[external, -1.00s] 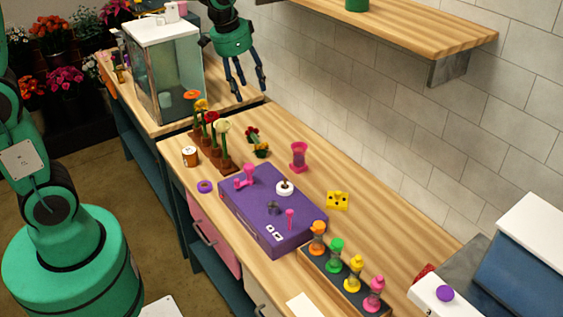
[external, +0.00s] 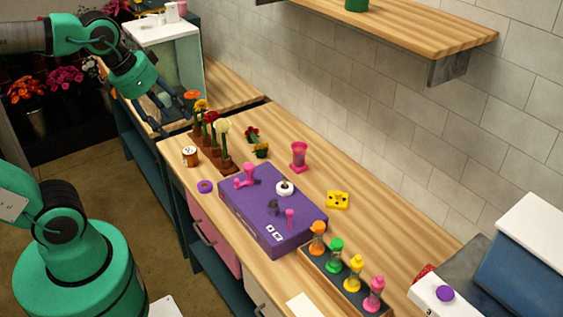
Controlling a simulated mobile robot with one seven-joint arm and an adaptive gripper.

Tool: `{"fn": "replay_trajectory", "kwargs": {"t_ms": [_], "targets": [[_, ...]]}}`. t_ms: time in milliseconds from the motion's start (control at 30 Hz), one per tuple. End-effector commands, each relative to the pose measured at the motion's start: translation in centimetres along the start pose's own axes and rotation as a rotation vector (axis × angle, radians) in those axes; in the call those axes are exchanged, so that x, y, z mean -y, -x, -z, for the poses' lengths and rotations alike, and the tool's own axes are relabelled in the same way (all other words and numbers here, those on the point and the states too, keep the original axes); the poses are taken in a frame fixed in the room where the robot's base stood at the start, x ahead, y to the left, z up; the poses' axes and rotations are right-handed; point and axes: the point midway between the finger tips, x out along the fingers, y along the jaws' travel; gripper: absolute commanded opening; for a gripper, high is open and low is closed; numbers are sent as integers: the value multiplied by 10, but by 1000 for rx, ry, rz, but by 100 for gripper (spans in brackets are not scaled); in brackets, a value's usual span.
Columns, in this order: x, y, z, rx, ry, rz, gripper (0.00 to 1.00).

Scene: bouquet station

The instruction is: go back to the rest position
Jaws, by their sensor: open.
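My gripper (external: 169,112) is open and hangs at the upper left of the external view, fingers pointing down and to the right. It is in front of the glass cabinet (external: 187,62), near the left edge of the counter. The fingers look empty. One finger is close to the potted flowers (external: 210,130) in the picture; I cannot tell whether it touches them.
A purple box (external: 255,225) with small pink and white parts lies mid-counter. A pink vase (external: 299,157) and yellow block (external: 338,200) stand behind. A wooden shelf (external: 410,25) hangs above.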

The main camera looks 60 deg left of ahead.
Motion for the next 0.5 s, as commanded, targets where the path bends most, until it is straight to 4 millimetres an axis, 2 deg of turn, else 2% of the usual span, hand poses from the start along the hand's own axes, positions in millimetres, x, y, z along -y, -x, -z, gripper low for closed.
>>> {"fn": "replay_trajectory", "kwargs": {"t_ms": [33,200,333,500], "targets": [[-1,-1,-12,-12,6,0,53],[-3,-2,-40,-32,25,-2,53],[-4,-2,-49,-40,32,-3,53],[-4,-2,-52,-41,35,-3,53]]}}
